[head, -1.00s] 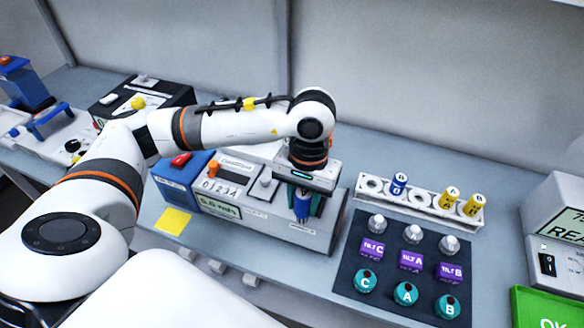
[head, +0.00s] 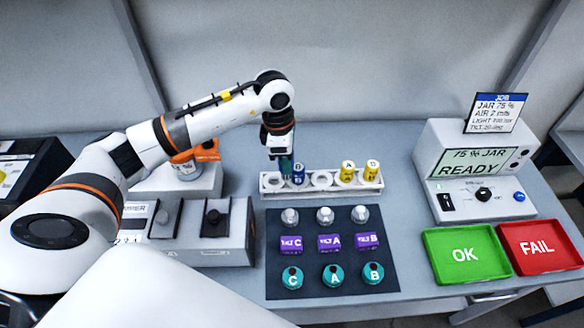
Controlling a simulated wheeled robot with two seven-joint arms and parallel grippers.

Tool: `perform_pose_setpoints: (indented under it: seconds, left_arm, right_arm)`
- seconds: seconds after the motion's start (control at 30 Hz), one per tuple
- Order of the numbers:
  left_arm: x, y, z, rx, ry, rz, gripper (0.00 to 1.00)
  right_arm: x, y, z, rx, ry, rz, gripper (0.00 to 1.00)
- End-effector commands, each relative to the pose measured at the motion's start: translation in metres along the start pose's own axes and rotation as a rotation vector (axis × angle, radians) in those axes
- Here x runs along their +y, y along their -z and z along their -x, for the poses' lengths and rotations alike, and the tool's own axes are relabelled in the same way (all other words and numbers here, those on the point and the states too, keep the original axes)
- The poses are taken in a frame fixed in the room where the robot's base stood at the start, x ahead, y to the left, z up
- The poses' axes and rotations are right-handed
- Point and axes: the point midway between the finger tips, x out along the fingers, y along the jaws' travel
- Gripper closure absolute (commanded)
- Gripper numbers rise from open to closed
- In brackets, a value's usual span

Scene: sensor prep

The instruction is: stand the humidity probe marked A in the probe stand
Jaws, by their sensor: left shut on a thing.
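The probe stand (head: 325,190) is a white rack with round holes at the back of the bench. A blue probe (head: 298,174), its letter apparently B, stands in its second hole from the left. Yellow probes A (head: 347,171) and B (head: 371,170) stand at the right end. The leftmost hole and the middle hole look empty. My left gripper (head: 284,164) is over the left end of the stand, close to the blue probe. It is shut on a probe that is mostly hidden; it showed blue earlier, and its letter is not readable. My right gripper is not in view.
A dark mat (head: 330,218) in front of the stand holds several silver, purple and teal parts. A grey instrument (head: 215,232) stands left. A READY station (head: 470,165), a green OK tray (head: 440,240) and a red FAIL tray (head: 510,234) are at right.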

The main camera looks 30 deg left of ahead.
Motion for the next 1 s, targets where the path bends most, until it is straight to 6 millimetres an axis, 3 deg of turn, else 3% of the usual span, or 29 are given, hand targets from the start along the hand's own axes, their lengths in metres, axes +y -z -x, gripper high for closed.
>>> perform_pose_setpoints:
  seconds: [0.2,0.4,0.67,1.0]
  left_arm:
    - [-0.036,-0.025,-0.011,-0.003,0.068,0.581,0.91]
    - [-0.053,-0.042,-0.020,-0.001,0.106,0.879,0.91]
    - [-0.056,-0.047,-0.031,-0.001,0.115,0.955,0.91]
    - [-0.056,-0.051,-0.062,-0.001,0.115,0.951,0.91]
  right_arm:
    - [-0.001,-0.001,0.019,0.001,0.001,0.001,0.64]
    - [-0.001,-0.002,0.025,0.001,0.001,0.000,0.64]
    - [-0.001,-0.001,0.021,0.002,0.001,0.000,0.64]
    - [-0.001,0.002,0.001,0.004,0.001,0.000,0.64]
